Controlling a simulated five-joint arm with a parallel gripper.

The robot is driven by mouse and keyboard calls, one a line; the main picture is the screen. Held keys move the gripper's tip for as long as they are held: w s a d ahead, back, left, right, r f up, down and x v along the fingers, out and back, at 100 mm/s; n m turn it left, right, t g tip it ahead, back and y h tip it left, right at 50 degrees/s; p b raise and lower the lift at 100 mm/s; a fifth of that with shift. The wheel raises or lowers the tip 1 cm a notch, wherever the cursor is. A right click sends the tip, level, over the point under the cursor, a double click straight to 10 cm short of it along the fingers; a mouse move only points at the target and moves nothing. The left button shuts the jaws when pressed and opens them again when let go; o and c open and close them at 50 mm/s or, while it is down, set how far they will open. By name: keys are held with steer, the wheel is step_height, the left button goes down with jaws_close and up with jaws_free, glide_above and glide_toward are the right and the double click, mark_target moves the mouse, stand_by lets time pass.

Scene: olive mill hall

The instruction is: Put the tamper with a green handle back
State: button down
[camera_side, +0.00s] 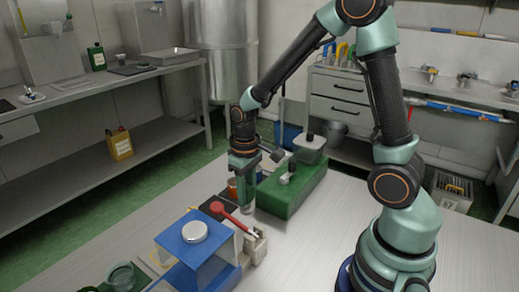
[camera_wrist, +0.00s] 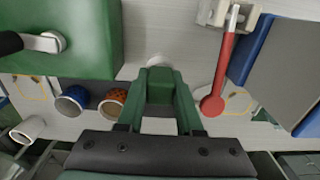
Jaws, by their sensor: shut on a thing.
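My gripper (camera_wrist: 160,98) points down over the pale worktop, and it shows in the side view (camera_side: 245,168) between the green box and the red lever. It is shut on the tamper with a green handle. The green handle (camera_wrist: 160,86) shows between the fingers in the wrist view, with a pale rounded part just beyond it. In the side view the fingers and arm hide most of the tamper, and I cannot tell whether its lower end touches anything.
A green box (camera_side: 299,196) with a dark-handled tool on top stands right of my gripper. A red lever (camera_side: 231,217) and a blue-topped stand (camera_side: 176,238) are in front. A blue cup (camera_wrist: 72,101) and an orange cup (camera_wrist: 112,103) stand close by. The worktop at right is clear.

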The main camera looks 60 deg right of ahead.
mark_target(247, 207)
steer(key=shift+f, duration=2.4)
steer(key=shift+f, duration=0.1)
steer(key=c, duration=0.6)
jaws_free()
steer(key=shift+o, duration=0.2)
step_height(247, 207, up, 12)
steer(key=shift+r, duration=0.25)
steer(key=s+a+r+t, duration=0.2)
steer(key=s+r+t, duration=0.3)
steer(key=r, duration=0.4)
steer(key=shift+s+r+t, duration=0.25)
steer(key=shift+s+t, duration=0.05)
steer(key=shift+s, duration=0.45)
